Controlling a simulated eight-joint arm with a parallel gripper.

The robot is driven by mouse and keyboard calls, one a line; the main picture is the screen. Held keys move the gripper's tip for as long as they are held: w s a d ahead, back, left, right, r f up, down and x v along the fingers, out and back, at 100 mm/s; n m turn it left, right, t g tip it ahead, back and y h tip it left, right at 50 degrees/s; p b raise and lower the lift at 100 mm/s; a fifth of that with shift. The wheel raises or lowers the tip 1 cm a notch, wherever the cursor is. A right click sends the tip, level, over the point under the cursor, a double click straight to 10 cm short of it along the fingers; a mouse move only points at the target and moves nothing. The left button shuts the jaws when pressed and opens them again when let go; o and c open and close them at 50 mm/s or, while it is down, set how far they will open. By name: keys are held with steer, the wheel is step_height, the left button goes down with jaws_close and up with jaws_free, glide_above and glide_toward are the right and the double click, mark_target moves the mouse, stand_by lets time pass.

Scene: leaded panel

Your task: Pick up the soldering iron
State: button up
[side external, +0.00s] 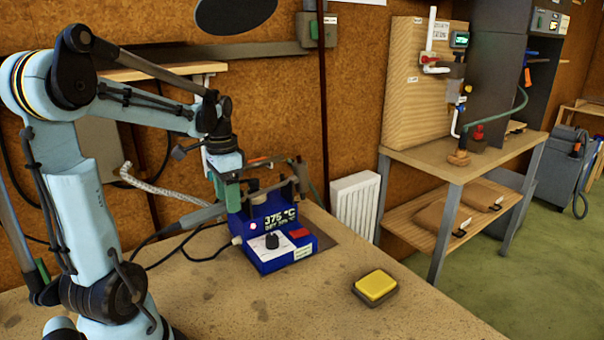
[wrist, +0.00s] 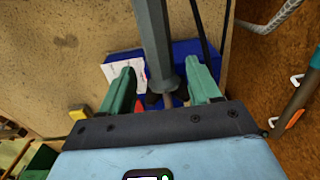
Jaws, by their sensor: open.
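In the wrist view, the iron's grey handle (wrist: 153,35) comes down from the top edge and passes between my two green fingers. My gripper (side external: 230,196) is low at the left of the station. In the wrist view, my gripper (wrist: 161,68) is open, with a finger on each side of the iron. Gaps show between the fingers and the handle. The iron's tip is hidden.
A yellow sponge in a dark tray (side external: 376,286) sits at the right of the workbench (side external: 330,318). The station's display reads 375 °C. A pale braided hose (side external: 160,187) is behind my gripper. The front of the bench is clear. A wooden side table (side external: 455,162) stands beyond.

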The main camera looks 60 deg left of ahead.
steer(key=shift+f, duration=1.8)
jaws_close()
